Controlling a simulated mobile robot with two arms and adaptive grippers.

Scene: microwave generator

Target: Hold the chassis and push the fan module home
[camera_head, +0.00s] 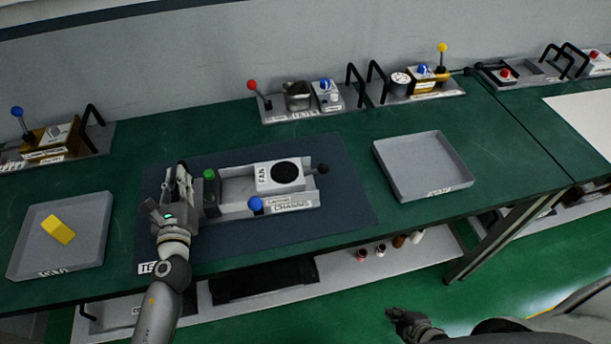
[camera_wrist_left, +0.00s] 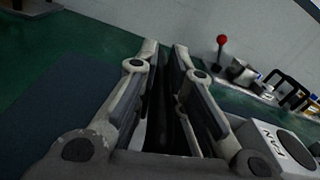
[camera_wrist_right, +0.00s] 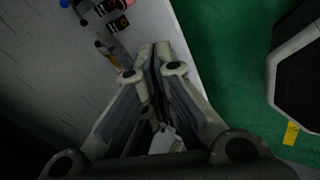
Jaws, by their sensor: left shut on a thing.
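The grey chassis (camera_head: 236,207) lies on the dark blue mat, its label facing the front. The white fan module (camera_head: 264,178), with a black round top and a FAN label, sits in the right part of the chassis. A bare stretch of chassis floor shows between it and the block with the green knob at the left. The fan module also shows at the right edge of the left wrist view (camera_wrist_left: 265,141). My left gripper (camera_head: 182,178) is shut on the chassis's left end; the exact grip is partly hidden. My right gripper (camera_head: 393,313) appears shut and empty, in front of the bench.
A grey tray with a yellow block (camera_head: 58,229) stands left of the mat (camera_head: 345,205). An empty grey tray (camera_head: 425,165) stands right. Fixtures with coloured knobs (camera_head: 310,97) line the back. A lower shelf holds small bottles (camera_head: 381,249).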

